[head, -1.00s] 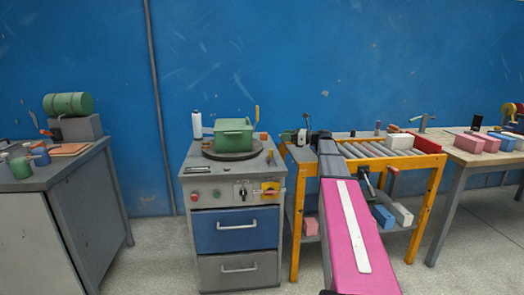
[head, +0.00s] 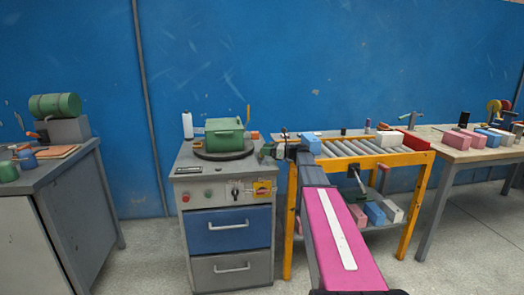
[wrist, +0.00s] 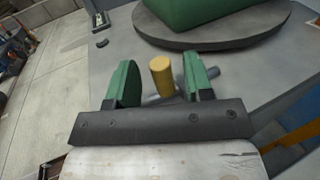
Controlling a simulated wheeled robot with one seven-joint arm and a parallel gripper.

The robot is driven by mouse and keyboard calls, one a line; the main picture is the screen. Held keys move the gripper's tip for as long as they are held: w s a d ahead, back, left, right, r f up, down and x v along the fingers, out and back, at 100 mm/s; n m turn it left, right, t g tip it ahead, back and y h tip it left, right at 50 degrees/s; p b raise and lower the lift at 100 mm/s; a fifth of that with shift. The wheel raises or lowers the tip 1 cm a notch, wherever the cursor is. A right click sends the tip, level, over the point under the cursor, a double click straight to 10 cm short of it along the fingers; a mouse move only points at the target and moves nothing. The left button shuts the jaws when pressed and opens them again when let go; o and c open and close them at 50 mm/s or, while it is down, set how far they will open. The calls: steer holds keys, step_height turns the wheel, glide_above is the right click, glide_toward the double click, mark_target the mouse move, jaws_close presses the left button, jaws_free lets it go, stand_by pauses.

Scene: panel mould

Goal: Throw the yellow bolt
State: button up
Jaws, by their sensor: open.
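A short yellow cylindrical knob (wrist: 162,76), which looks like the bolt's handle, stands between the green fingers of my gripper (wrist: 164,84) in the wrist view. A grey rod shows behind it, partly hidden by the fingers. My gripper is open, with a gap on both sides of the knob. In the head view my gripper (head: 265,152) is at the top right edge of the grey cabinet (head: 185,171), and the knob cannot be made out there.
A green box (head: 224,134) sits on a dark round turntable (head: 203,155) close by. The yellow-framed roller conveyor (head: 384,160) with blocks stands right of the cabinet. A workbench (head: 68,165) stands left, across open floor.

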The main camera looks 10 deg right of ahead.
mark_target(263, 160)
steer(key=shift+x, duration=1.05)
jaws_close()
steer(key=s, duration=0.4)
steer(key=shift+s, duration=0.3)
jaws_free()
